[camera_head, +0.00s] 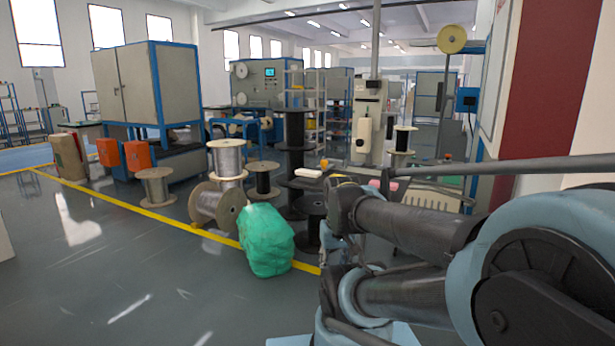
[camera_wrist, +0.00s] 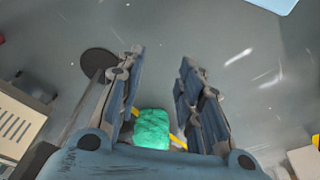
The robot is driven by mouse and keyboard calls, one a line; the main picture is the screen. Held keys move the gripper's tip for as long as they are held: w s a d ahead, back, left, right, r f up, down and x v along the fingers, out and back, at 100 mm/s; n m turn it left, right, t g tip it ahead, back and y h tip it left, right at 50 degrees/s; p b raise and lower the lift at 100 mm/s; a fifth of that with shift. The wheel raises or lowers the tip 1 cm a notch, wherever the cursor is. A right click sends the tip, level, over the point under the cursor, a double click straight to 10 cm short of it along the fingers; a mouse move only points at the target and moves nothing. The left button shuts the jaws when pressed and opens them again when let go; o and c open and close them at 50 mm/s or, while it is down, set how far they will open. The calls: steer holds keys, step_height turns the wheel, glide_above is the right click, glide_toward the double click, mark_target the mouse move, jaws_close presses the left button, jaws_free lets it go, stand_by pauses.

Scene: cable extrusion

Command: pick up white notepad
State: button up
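A small flat white item (camera_head: 308,173), which may be the white notepad, lies at the top of a dark spool stand, just left of my arm in the head view. It is too small to tell for sure. I do not make out a notepad in the wrist view. My gripper (camera_wrist: 162,57) is open in the wrist view, with its two fingers wide apart and only grey floor between the tips. It is apart from the white item. In the head view my arm links hide most of the gripper.
A green wrapped bundle (camera_head: 266,241) stands on the floor, and also shows low in the wrist view (camera_wrist: 152,129). Wooden cable spools (camera_head: 217,205) stand behind it. A black spool column (camera_head: 294,150) rises near my arm. Floor at the left front is clear.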

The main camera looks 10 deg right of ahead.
steer(key=o, duration=0.4)
steer(key=shift+s+r, duration=0.25)
steer(key=shift+r, duration=0.05)
steer(key=shift+o, duration=0.6)
steer(key=w+r+n, duration=0.2)
steer(key=w+r, duration=0.6)
steer(key=r, duration=0.3)
steer(key=shift+w+a+n+y, duration=0.2)
steer(key=shift+a+n+y, duration=0.1)
steer(key=shift+a+y, duration=0.1)
steer(key=w+d+r+n+y, duration=0.1)
steer(key=w+d+r+n, duration=0.15)
steer(key=w+r, duration=0.6)
steer(key=w+d+r+n+y, duration=0.1)
steer(key=w+d+r+n, duration=0.3)
steer(key=w, duration=0.8)
steer(key=w+r+n+y, duration=0.1)
steer(key=w+r+n, duration=0.1)
steer(key=w+r, duration=0.75)
glide_toward(309, 171)
steer(key=shift+s+a+f+m, duration=0.25)
steer(key=shift+a+f, duration=0.25)
steer(key=shift+f, duration=0.3)
steer(key=shift+x, duration=3.25)
